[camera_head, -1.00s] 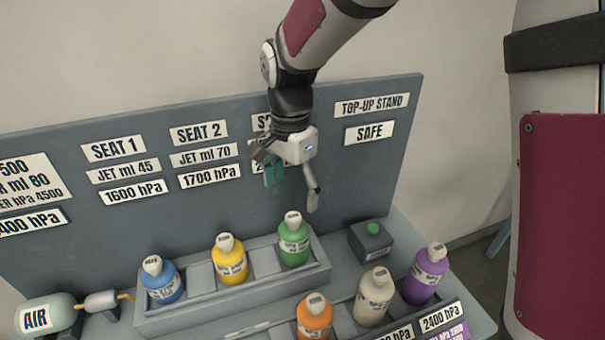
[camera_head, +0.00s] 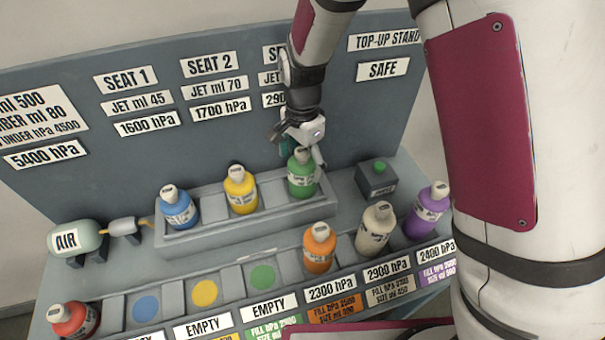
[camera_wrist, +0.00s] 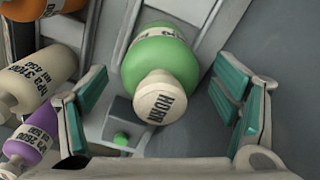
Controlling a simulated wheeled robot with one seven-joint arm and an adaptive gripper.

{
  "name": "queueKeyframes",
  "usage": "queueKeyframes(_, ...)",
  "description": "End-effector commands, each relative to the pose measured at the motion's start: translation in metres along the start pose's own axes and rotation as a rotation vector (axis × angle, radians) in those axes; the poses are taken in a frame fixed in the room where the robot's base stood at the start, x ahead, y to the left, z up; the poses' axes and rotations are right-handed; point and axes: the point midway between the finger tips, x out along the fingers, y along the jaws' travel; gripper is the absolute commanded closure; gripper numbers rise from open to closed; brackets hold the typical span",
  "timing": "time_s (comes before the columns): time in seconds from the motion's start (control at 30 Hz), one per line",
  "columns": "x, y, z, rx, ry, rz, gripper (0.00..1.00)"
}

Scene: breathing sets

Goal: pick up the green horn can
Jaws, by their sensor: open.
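The green horn can (camera_head: 301,178) stands upright at the right end of the raised rack, with a cream cap. In the wrist view the can (camera_wrist: 163,62) lies between my fingers, its cap marked HORN facing the camera. My gripper (camera_head: 301,160) is over the top of the can. In the wrist view its teal-padded fingers (camera_wrist: 165,108) are spread apart on both sides of the cap, with gaps showing. The far side of the can is hidden.
Yellow (camera_head: 240,190) and blue (camera_head: 177,207) cans share the raised rack (camera_head: 215,230). Orange (camera_head: 319,247), cream (camera_head: 375,230), purple (camera_head: 428,211) and red (camera_head: 75,320) cans stand on the front row. A box with a green button (camera_head: 377,178) is right of the rack. The panel rises behind.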

Motion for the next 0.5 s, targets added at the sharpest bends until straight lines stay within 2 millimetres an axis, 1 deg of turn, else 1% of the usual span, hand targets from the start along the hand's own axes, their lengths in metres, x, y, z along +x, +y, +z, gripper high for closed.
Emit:
queueKeyframes(0.03,0.007,0.001,0.0,0.001,0.0,0.002,0.18)
queueKeyframes(0.17,0.019,0.001,0.0,0.0,0.0,0.0,0.18)
queueKeyframes(0.43,0.021,0.0,0.0,-0.001,0.001,-0.001,0.18)
queueKeyframes(0.47,0.021,0.0,0.0,-0.001,0.001,-0.001,0.25)
queueKeyframes(0.5,0.021,0.0,0.0,-0.001,0.001,-0.001,0.34)
